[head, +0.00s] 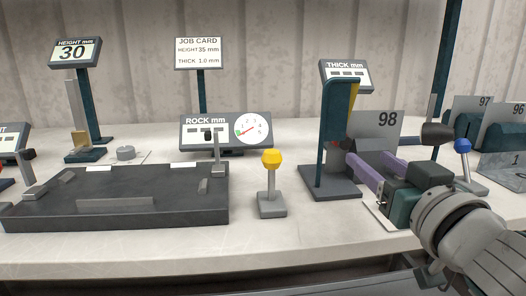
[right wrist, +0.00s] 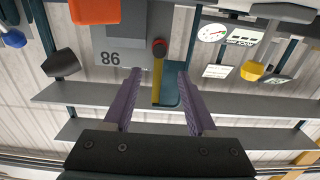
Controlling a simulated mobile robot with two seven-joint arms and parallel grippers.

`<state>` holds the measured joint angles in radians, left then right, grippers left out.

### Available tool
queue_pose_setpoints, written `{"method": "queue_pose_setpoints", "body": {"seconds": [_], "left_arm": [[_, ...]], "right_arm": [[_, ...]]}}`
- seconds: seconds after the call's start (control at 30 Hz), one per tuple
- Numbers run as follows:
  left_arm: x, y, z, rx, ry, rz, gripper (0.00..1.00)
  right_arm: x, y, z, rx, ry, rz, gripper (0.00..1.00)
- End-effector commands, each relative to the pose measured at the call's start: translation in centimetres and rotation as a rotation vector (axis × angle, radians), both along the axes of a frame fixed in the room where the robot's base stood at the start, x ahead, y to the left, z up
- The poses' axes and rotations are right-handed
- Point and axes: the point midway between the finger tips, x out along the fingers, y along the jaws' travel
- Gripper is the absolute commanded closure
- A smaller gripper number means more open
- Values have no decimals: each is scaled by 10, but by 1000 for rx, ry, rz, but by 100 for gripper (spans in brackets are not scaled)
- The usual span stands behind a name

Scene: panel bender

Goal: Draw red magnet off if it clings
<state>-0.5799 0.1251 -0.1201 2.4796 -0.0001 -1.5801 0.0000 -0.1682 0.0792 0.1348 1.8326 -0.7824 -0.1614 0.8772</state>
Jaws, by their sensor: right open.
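My right gripper (head: 369,160) is open, its two purple fingers apart, reaching in from the right toward the thickness gauge (head: 338,130) and the plate marked 98 (head: 378,124). No such block shows by the plate in the head view. My left gripper is out of view.
A yellow-knobbed post (head: 271,180) stands left of the gauge. A dark flat fixture (head: 120,205) fills the left bench. A blue-knobbed lever (head: 463,147) and plates marked 97 (head: 480,107) and 96 (head: 512,115) stand right. The front bench strip (head: 300,230) is clear.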

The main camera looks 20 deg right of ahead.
Motion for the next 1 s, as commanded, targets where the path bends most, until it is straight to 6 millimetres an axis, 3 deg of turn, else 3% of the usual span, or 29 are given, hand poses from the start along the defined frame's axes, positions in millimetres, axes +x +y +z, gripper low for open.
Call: {"method": "queue_pose_setpoints", "body": {"seconds": [0.3,0.5,0.87,1.0], "left_arm": [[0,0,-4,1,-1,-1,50],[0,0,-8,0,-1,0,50],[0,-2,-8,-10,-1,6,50],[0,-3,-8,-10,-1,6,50]], "right_arm": [[56,-14,1,-3,0,-1,43],[79,-19,1,-2,0,-1,43],[84,-21,1,-1,1,-2,43],[84,-21,1,-1,1,-2,56]]}}
